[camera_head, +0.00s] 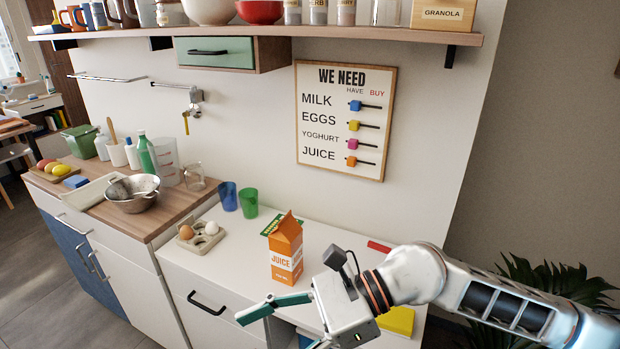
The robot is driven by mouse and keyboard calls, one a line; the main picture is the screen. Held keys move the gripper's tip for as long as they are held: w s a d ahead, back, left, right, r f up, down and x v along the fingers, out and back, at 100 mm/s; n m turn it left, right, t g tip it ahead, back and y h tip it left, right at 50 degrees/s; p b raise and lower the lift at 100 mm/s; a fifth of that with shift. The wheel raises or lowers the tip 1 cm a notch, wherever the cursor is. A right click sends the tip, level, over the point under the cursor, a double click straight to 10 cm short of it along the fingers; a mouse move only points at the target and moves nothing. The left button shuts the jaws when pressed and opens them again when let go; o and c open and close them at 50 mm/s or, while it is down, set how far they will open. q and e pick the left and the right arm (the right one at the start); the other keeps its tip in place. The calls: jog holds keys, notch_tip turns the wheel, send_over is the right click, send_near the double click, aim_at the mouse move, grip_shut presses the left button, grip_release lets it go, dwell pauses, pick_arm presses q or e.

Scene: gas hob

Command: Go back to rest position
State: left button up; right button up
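My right gripper (278,328) reaches in from the right, low in front of the white counter. Its green-tipped fingers look spread apart with nothing visible between them; the lower finger is partly cut off by the picture's bottom edge. An orange and white juice carton (286,252) stands upright on the counter, behind and above the gripper fingers and apart from them. My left gripper is not in view.
A carton with two eggs (202,236) and blue and green cups (248,203) stand left on the white counter (228,262). A "WE NEED" board (345,82) with sliders hangs on the wall. A loaded shelf (330,34) runs above. A plant (560,285) stands right, behind my arm.

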notch_tip(320, 180, up, 9)
jog(key=a+m+t+y, duration=0.2)
jog(key=a+m+y, duration=0.15)
jog(key=y, duration=0.25)
jog(key=w+d+r+m+t+y, duration=0.2)
jog(key=w+d+r+m+t, duration=0.55)
jog(key=m+t, duration=0.5)
jog(key=w+d+f+m+t+h, duration=0.2)
jog(key=w+d+m+t+h, duration=0.55)
jog(key=m, duration=0.55)
jog(key=w+d+f+m+h, duration=0.2)
jog(key=d+f+m+h, duration=1.25)
jog(key=d, duration=0.25)
jog(key=s+d+f+m+g+h, duration=0.25)
jog(key=s+d+f+g, duration=0.35)
jog(key=s+d+f, duration=0.35)
jog(key=s+d+f+m+g+h, duration=0.2)
jog(key=s+d+f+m+g, duration=0.3)
jog(key=s+f, duration=0.65)
jog(key=w+a+f+m+t+y, duration=0.1)
jog(key=w+a+f+t+y, duration=0.2)
jog(key=a+f+y, duration=0.5)
jog(key=a+f, duration=0.6)
jog(key=a, duration=0.1)
jog(key=shift+w+f+m, duration=0.15)
jog(key=shift+f+m, duration=0.15)
